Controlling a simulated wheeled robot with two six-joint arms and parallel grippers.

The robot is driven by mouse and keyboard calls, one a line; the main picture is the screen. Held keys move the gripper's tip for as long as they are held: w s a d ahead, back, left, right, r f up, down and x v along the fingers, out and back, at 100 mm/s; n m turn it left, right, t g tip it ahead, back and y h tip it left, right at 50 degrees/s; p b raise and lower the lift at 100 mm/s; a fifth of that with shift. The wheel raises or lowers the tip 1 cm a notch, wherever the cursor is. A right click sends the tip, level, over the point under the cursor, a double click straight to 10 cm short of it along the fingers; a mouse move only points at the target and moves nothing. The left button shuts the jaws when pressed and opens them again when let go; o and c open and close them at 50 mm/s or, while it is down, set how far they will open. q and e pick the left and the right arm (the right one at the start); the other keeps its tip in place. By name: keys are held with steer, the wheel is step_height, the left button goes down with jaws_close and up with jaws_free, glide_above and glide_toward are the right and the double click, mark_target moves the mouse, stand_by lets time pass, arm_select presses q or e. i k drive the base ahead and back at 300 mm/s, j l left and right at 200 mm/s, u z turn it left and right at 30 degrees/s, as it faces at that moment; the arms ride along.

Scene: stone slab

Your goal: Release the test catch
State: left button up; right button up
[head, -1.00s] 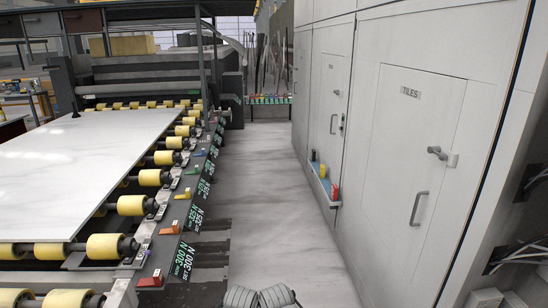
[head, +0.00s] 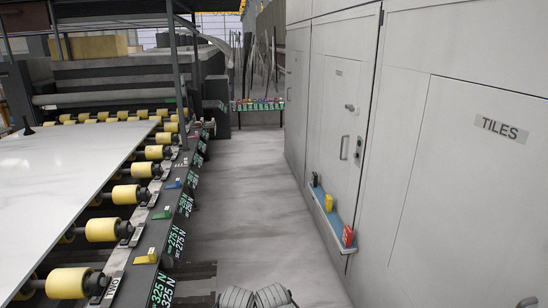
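No part is legibly marked as the test catch. A grey latch (head: 350,107) sits above a bar handle (head: 344,148) on the farther cabinet door (head: 335,120); its label is too small to read. The nearer door (head: 470,190) is marked TILES, and part of its latch (head: 528,302) shows at the bottom edge. Coloured tabs, among them a yellow one (head: 146,257), a green one (head: 162,213) and a blue one (head: 174,184), line the roller table's side rail beside force labels such as 325 N (head: 162,288) and 275 N (head: 176,240). Neither gripper is recognisable.
A white stone slab (head: 60,170) lies on yellow rollers at left. A clear grey aisle (head: 245,190) runs between table and cabinets. A blue ledge (head: 330,222) with red, yellow and dark items juts from the cabinets. A rack (head: 258,105) of coloured items stands at the aisle's far end.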

mark_target(350, 106)
steer(key=i+j+z, duration=0.1)
steer(key=i+z, duration=0.2)
steer(key=i, duration=0.2)
steer(key=i+j+z, duration=0.3)
steer(key=i, duration=0.15)
steer(key=i+j+z, duration=0.25)
steer(key=i, duration=0.2)
